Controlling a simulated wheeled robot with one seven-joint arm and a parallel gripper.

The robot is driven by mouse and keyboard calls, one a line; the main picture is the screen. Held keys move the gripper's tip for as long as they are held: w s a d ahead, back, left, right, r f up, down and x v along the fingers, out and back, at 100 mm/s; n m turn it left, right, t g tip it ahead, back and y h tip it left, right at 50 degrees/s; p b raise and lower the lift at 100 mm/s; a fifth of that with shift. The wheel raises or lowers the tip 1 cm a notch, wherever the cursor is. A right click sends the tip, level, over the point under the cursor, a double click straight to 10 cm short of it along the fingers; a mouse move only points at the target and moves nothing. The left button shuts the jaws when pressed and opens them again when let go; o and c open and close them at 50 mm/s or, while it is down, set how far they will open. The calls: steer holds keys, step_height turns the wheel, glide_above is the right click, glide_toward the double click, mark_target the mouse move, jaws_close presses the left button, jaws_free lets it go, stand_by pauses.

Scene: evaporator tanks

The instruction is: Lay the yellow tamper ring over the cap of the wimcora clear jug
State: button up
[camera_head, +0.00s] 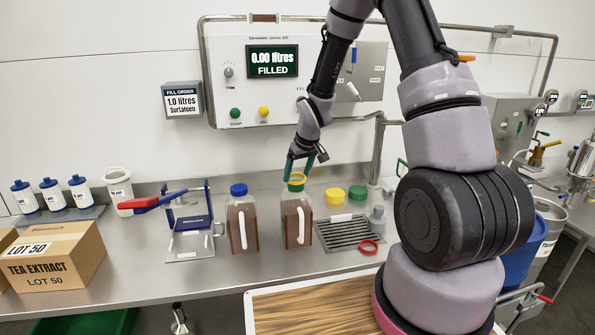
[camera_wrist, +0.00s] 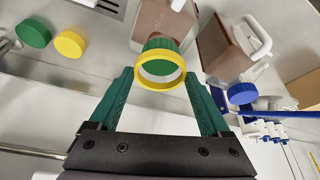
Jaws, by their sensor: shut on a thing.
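My gripper (camera_head: 303,167) is shut on the yellow tamper ring (camera_wrist: 160,72), which sits between the two fingertips in the wrist view. The ring (camera_head: 296,177) is at the top of a clear jug (camera_head: 298,224) of brown liquid with a green cap (camera_head: 296,187). In the wrist view the green cap (camera_wrist: 158,44) shows behind and through the ring. I cannot tell whether ring and cap touch. A second brown-filled jug (camera_head: 243,226) with a blue cap (camera_head: 239,189) stands to the left. No jug name is readable.
A loose yellow cap (camera_head: 335,196) and green cap (camera_head: 358,193) lie right of the jugs. A drain grate (camera_head: 345,232), a red ring (camera_head: 368,247) and a grey bottle (camera_head: 377,219) are near. A blue-and-red capping stand (camera_head: 190,220) stands left. The front counter edge is clear.

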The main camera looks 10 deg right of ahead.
steer(key=shift+f, duration=0.7)
steer(key=o, duration=1.1)
steer(key=shift+r, duration=0.1)
step_height(320, 180, up, 7)
